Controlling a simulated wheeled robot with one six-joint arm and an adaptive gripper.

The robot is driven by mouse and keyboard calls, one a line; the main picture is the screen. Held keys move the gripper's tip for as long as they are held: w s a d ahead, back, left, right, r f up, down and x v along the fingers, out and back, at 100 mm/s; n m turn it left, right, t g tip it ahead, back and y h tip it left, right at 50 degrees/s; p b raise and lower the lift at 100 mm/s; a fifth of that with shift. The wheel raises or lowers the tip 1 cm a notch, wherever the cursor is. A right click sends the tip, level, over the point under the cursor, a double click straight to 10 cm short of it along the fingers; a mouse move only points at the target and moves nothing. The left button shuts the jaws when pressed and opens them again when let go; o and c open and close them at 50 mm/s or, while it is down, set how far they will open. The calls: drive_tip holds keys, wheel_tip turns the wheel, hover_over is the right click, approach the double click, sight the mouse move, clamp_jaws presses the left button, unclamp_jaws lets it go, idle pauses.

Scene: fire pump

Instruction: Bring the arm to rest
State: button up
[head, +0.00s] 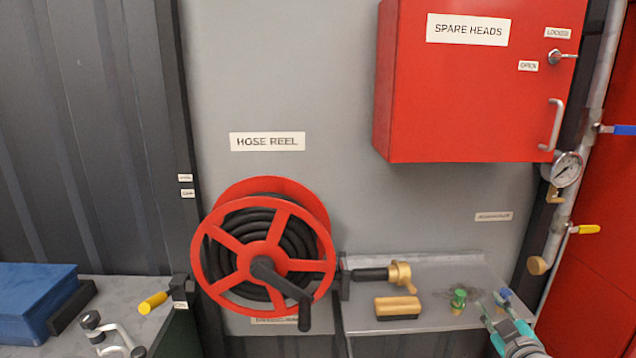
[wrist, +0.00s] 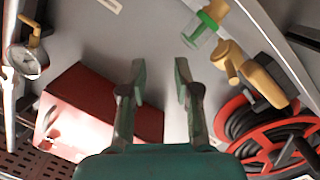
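My gripper (wrist: 160,78) shows in the wrist view with its two fingers apart and nothing between them. In the head view my gripper (head: 498,316) is at the lower right, over the front of the grey shelf (head: 435,275).
A green-topped fitting (head: 459,299), a wooden-backed brush (head: 397,307) and a brass nozzle (head: 400,274) are on the shelf. The red hose reel (head: 266,252) stands left, the red cabinet (head: 480,90) hangs above, and a pipe with a gauge (head: 567,169) runs at the right.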

drive_tip(key=s+a+f+m+g, duration=0.1)
drive_tip(key=s+a+f+m, duration=0.1)
drive_tip(key=s+a+f, duration=0.4)
drive_tip(key=s+a+f+m, duration=0.1)
drive_tip(key=s+a+f, duration=0.1)
drive_tip(key=s+f, duration=0.65)
drive_tip(key=s+a+f+m+g, duration=0.15)
drive_tip(key=s+a+f, duration=0.3)
drive_tip(key=s, duration=0.45)
drive_tip(key=s+a+r+m, duration=0.1)
drive_tip(key=s+a, duration=0.2)
drive_tip(key=s, duration=1.1)
drive_tip(key=s+a+r+m+y, duration=0.1)
drive_tip(key=s+a+r, duration=0.1)
drive_tip(key=s, duration=1.2)
drive_tip(key=shift+a+r, duration=0.2)
drive_tip(key=shift+a, duration=0.5)
drive_tip(key=shift+m, duration=0.25)
